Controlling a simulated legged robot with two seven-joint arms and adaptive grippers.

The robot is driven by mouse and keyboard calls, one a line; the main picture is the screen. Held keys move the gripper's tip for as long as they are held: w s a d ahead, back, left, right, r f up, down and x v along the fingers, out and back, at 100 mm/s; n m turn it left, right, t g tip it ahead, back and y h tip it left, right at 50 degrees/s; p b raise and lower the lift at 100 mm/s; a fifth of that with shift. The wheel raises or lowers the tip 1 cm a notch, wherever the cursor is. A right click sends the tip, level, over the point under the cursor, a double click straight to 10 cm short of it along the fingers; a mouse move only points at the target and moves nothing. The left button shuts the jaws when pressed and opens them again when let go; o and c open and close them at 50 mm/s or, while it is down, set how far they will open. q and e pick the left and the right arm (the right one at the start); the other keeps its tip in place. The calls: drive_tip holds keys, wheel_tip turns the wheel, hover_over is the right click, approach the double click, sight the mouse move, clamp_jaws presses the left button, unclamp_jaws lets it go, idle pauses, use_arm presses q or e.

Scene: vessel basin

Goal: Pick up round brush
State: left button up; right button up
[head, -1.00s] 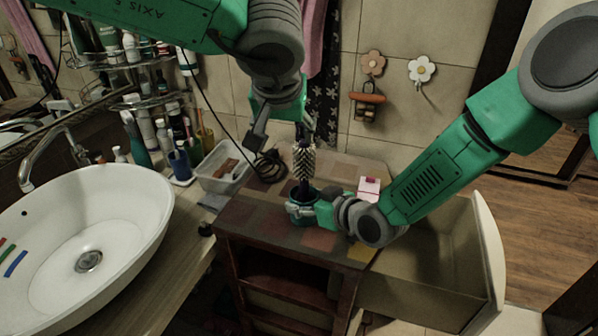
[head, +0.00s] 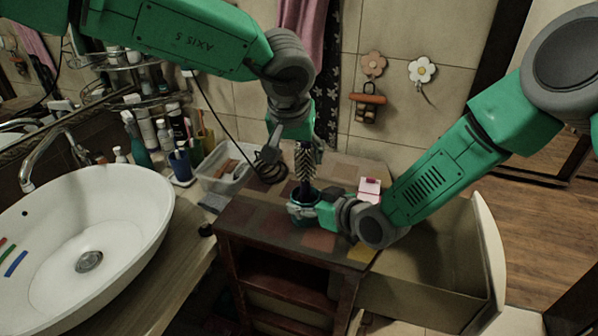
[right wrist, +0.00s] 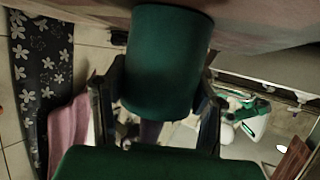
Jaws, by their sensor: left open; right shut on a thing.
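The round brush (head: 308,162) stands nearly upright, bristles up, its dark handle down in a small dark cup (head: 302,198). The cup stands on the tiled cabinet top. My right gripper (head: 306,213) is shut on this cup from the right; in the right wrist view a dark green cylinder, the cup (right wrist: 165,60), sits between the two fingers. My left gripper (head: 294,152) is open, pointing down at the bristle end of the brush. One finger is to the left of the bristles; the other is partly hidden, so I cannot tell whether it touches them.
An open drawer (head: 490,262) juts out right of the cabinet (head: 250,235). A pink and white box (head: 369,188) lies near my right wrist. A clear bin (head: 222,182), a black cable and a white sink (head: 130,215) are at left. The tiled wall is close behind.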

use_arm(q)
drive_tip(key=x, duration=0.2)
drive_tip(key=shift+w+d+f, duration=0.2)
drive_tip(key=shift+w+f, duration=0.05)
use_arm(e)
drive_tip(key=shift+d+f, duration=0.1)
drive_tip(key=shift+d, duration=0.05)
use_arm(q)
drive_tip(key=shift+w+d+f, duration=0.1)
drive_tip(key=shift+d+f, duration=0.1)
use_arm(e)
drive_tip(key=shift+d, duration=0.2)
use_arm(q)
drive_tip(key=shift+d, duration=0.25)
use_arm(e)
drive_tip(key=shift+d, duration=0.25)
use_arm(q)
drive_tip(key=c, duration=1)
drive_tip(key=shift+a, duration=0.15)
drive_tip(key=shift+c, duration=1.3)
use_arm(e)
drive_tip(key=shift+a, duration=0.15)
use_arm(q)
drive_tip(key=shift+a, duration=0.3)
use_arm(e)
drive_tip(key=shift+a, duration=0.25)
